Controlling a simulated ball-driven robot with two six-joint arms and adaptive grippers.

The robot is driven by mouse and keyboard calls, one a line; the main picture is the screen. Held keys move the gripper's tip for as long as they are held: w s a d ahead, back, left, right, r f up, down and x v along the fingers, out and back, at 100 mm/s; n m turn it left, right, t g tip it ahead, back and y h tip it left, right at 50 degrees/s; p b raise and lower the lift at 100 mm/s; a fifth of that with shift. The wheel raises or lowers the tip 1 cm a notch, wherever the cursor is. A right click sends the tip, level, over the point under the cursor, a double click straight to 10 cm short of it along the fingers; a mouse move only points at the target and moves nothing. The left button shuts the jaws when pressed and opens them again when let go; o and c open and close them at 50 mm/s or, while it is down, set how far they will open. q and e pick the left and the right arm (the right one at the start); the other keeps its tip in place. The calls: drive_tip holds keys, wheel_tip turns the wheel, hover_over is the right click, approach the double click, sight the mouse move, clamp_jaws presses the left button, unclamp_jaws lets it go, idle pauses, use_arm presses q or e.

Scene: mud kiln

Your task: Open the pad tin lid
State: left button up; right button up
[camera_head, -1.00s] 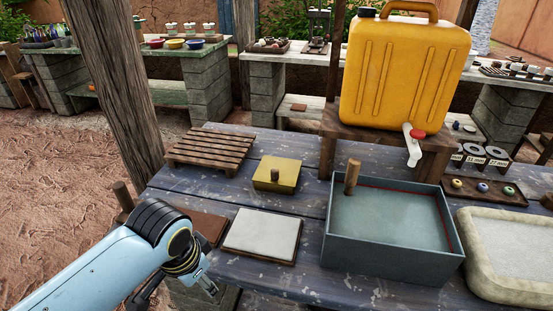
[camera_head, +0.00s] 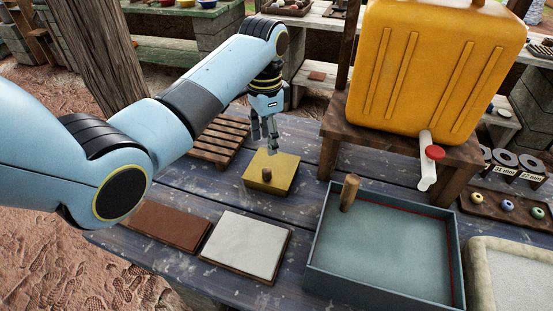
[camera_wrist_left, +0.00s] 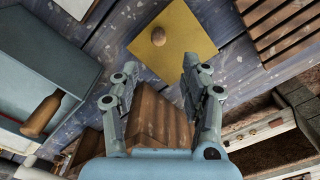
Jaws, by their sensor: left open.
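The pad tin is a low, square yellow tin whose lid (camera_head: 283,172) lies flat and shut on the blue plank table. A brown knob (camera_head: 267,174) stands on the lid. My left gripper (camera_head: 264,145) points down just above and behind the tin, open and empty, with its fingers apart from the knob. In the left wrist view the yellow lid (camera_wrist_left: 188,35) and its round knob (camera_wrist_left: 158,37) show beyond the open fingers (camera_wrist_left: 155,80). My right gripper is not in view.
A slatted wooden rack (camera_head: 218,143) is left of the tin. A white slab (camera_head: 245,247) and a brown slab (camera_head: 167,226) lie in front. A blue-grey basin (camera_head: 385,250) with a wooden peg (camera_head: 349,192) stands to the right. A yellow jerrycan (camera_head: 430,75) sits on a wooden stand behind.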

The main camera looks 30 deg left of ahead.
sight(267, 170)
use_arm(q)
drive_tip(key=shift+f, duration=0.5)
drive_tip(key=f, duration=0.4)
drive_tip(key=shift+s+f, duration=0.25)
drive_tip(key=shift+s, duration=0.15)
drive_tip(key=f, duration=0.4)
drive_tip(key=shift+w+b, duration=0.2)
drive_tip(key=shift+b, duration=0.2)
drive_tip(key=shift+f, duration=0.4)
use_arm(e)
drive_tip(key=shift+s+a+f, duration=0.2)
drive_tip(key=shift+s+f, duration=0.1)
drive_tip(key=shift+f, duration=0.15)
use_arm(q)
drive_tip(key=shift+c, duration=0.2)
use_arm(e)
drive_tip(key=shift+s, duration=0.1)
use_arm(q)
drive_tip(key=c, duration=0.4)
clamp_jaws()
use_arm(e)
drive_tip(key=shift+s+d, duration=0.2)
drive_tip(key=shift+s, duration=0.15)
